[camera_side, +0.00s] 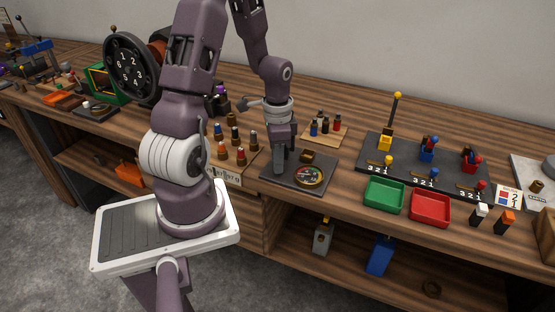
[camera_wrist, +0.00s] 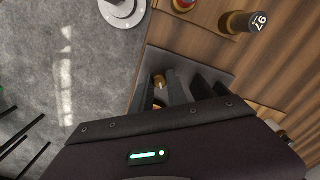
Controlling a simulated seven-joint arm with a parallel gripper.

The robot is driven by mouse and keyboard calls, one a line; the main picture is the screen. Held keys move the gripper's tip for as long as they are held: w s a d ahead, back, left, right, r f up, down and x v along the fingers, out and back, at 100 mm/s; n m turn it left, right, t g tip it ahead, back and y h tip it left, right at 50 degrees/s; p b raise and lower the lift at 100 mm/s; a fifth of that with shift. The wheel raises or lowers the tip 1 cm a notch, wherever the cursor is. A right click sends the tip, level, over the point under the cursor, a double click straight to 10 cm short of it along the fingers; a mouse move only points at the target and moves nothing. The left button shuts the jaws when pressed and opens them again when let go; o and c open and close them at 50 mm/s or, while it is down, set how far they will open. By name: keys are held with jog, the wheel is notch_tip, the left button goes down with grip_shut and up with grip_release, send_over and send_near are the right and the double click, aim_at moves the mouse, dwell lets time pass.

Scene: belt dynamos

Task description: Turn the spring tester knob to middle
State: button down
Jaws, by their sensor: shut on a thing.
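The spring tester is a dark square base (camera_side: 325,162) on the bench, with a round gauge (camera_side: 309,176) at its front and a small brown block (camera_side: 307,156) behind the gauge. My gripper (camera_side: 280,168) points down at the left part of this base and is shut on the knob there. The knob is mostly hidden by the fingers, so its setting cannot be read. In the wrist view, the dark base (camera_wrist: 190,65) shows below my gripper, with a small brass-coloured part (camera_wrist: 159,80) beside the dark fingers.
A wooden board with several coloured pegs (camera_side: 235,146) stands to the left, and a smaller peg board (camera_side: 322,130) behind. A green tray (camera_side: 384,208), a red tray (camera_side: 430,223) and a dark lever panel (camera_side: 405,150) lie to the right. The bench's front edge is close to the base.

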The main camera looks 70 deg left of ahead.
jog(key=n, duration=0.5)
jog(key=shift+n, duration=0.3)
jog(key=n, duration=0.5)
jog(key=shift+n, duration=0.4)
jog(key=c, duration=1.3)
grip_release()
notch_tip(320, 180, up, 7)
jog(key=shift+r, duration=0.1)
